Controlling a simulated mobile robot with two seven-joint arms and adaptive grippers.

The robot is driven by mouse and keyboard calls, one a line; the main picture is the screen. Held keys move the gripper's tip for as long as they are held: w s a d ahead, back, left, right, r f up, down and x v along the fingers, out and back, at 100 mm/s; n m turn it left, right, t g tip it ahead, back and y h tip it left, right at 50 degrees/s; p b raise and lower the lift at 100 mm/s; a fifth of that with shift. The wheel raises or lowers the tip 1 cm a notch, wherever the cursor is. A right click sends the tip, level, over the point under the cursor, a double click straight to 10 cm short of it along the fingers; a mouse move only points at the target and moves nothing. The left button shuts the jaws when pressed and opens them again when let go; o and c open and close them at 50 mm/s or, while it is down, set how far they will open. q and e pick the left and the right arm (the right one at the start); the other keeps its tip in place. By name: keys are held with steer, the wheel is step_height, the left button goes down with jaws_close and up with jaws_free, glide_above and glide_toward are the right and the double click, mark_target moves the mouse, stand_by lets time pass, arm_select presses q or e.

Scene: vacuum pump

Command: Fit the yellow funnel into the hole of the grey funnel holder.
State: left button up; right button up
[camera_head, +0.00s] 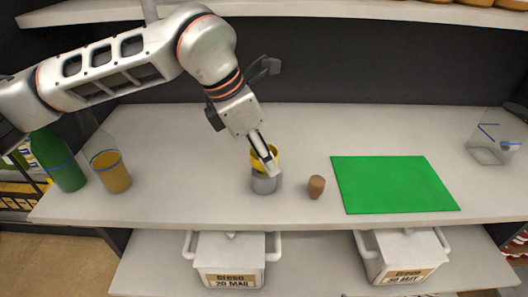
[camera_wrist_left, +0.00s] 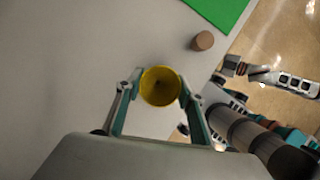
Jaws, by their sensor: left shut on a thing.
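The yellow funnel (camera_head: 275,153) is held by my left gripper (camera_head: 268,163), which is shut on it. The wrist view looks down into the funnel's round mouth (camera_wrist_left: 160,86), with the left gripper's fingers (camera_wrist_left: 158,92) on either side of it. The grey funnel holder (camera_head: 264,185) stands on the table directly below the funnel in the head view. The funnel's lower part is hidden, so I cannot tell whether it is in the hole. The holder is hidden in the wrist view.
A brown cork (camera_head: 316,187) stands just right of the holder, and a green mat (camera_head: 394,184) lies beyond it. A green bottle (camera_head: 57,160) and a beaker of orange liquid (camera_head: 110,171) stand at left. A clear container (camera_head: 493,143) stands far right. The table behind is clear.

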arm_select(q)
steer(key=shift+f, duration=0.55)
steer(key=o, duration=1.1)
steer(key=shift+c, duration=0.2)
steer(key=shift+r, duration=0.1)
steer(key=v, duration=1.2)
